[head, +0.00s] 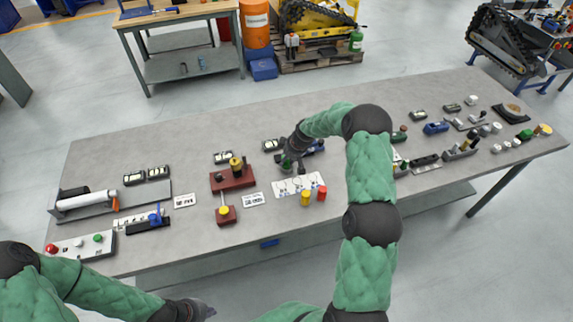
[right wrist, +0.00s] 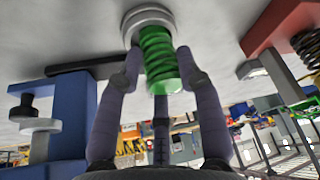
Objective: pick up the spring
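The green spring (right wrist: 160,58) shows in the right wrist view, with one end at a pale round base or ring (right wrist: 147,18). My right gripper (right wrist: 160,65) has its fingers around the spring. The fingertips lie very close to its sides; I cannot tell whether they press on it. In the head view the right gripper (head: 291,157) points down at the table and a small dark green bit, likely the spring (head: 286,165), shows below it. My left gripper (head: 207,311) is at the bottom edge, off the table, its fingers too small and dark to read.
The grey table (head: 130,155) holds a white plate (head: 289,184) with small parts, a red block (head: 232,178) and a yellow cylinder (head: 305,198) close by. A blue block (right wrist: 63,118) is left of the gripper in the right wrist view.

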